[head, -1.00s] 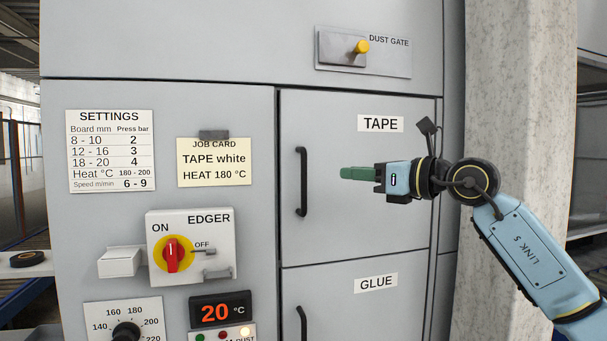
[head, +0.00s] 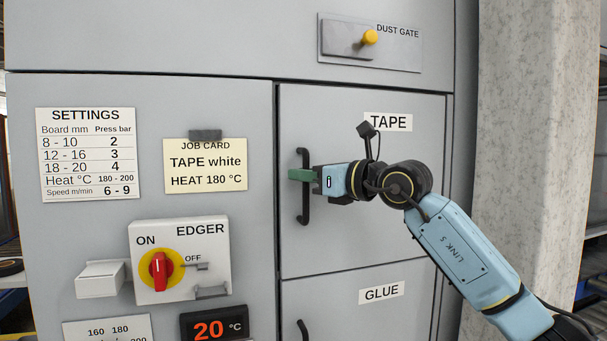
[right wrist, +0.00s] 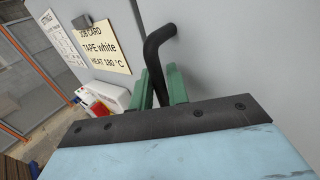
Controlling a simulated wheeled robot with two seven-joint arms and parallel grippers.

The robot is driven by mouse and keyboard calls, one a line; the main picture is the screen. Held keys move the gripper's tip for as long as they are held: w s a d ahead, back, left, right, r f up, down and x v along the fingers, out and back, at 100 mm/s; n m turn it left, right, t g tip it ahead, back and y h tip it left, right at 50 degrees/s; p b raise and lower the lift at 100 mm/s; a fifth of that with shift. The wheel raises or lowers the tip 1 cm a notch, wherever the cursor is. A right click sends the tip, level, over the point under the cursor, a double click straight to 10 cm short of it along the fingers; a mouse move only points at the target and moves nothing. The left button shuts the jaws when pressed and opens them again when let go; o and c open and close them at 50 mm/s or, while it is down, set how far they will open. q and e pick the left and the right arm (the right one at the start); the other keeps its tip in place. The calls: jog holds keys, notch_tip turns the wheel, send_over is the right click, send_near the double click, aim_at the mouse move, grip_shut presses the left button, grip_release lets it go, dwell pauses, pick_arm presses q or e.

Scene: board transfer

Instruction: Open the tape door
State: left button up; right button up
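The grey tape door (head: 365,220), labelled TAPE, sits flush in the cabinet front and looks closed. Its black vertical bar handle (head: 304,213) is near the door's left edge. My right gripper (head: 300,175) comes in from the right with its green fingers at the handle's middle, hiding part of the bar. In the right wrist view the handle (right wrist: 157,44) runs down between the two green fingers (right wrist: 160,88), which sit close on either side and appear shut on it. My left gripper is not in view.
The glue door (head: 360,312) with its own handle lies below. The edger switch box (head: 205,250) and job card (head: 205,178) are left of the door. The dust gate knob (head: 370,37) is above. A pale pillar (head: 530,130) stands at the right.

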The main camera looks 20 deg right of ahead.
grip_shut()
jog(key=shift+s, duration=0.1)
